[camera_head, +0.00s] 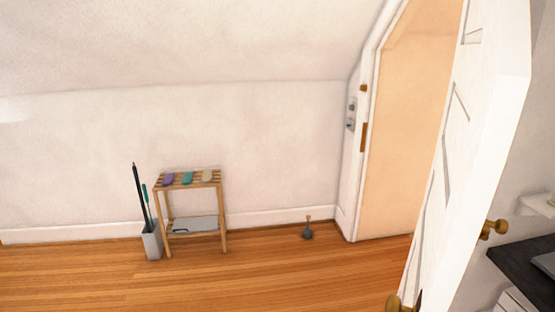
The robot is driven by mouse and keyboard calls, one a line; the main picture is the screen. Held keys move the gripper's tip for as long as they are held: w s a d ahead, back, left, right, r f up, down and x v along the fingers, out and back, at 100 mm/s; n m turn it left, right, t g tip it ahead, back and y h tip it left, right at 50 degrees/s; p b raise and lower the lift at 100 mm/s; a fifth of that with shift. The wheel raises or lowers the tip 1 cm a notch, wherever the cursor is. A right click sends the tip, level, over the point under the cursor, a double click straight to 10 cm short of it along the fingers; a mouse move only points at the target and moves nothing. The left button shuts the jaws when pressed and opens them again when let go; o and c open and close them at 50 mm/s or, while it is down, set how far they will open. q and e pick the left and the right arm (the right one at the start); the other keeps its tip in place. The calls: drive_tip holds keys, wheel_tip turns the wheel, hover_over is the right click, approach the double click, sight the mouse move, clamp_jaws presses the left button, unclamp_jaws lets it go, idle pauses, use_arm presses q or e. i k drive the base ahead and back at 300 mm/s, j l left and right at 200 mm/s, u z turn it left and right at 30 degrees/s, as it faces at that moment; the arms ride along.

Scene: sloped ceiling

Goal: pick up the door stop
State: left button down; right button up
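A small dark grey, rounded object with a tan upright handle (307,233) stands on the wooden floor close to the back wall, left of the doorway. It looks like the door stop, though it is small in view. Nothing touches it except the floor. Neither of my grippers shows in the head view.
A slatted wooden stand (223,228) is left of it, with purple, teal and beige items on top. A grey bin (152,243) with long sticks stands beside it. An open white door (480,130) fills the right side. A dark desk (520,262) is beyond. The floor (270,280) in front is clear.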

sight(307, 234)
drive_tip(key=i+j+u, duration=0.1)
drive_tip(key=i+j, duration=0.25)
drive_tip(key=i, duration=0.15)
drive_tip(key=i+j+u, duration=0.1)
drive_tip(key=i+j, duration=0.15)
drive_tip(key=i, duration=0.25)
drive_tip(key=i+j+u, duration=0.1)
drive_tip(key=i+j, duration=0.15)
drive_tip(key=i, duration=0.25)
drive_tip(key=i+l+z, duration=0.35)
drive_tip(key=i, duration=0.4)
drive_tip(key=i+z, duration=0.4)
drive_tip(key=i, duration=0.35)
drive_tip(key=i+j+z, duration=0.35)
drive_tip(key=i, duration=0.4)
drive_tip(key=l, duration=0.1)
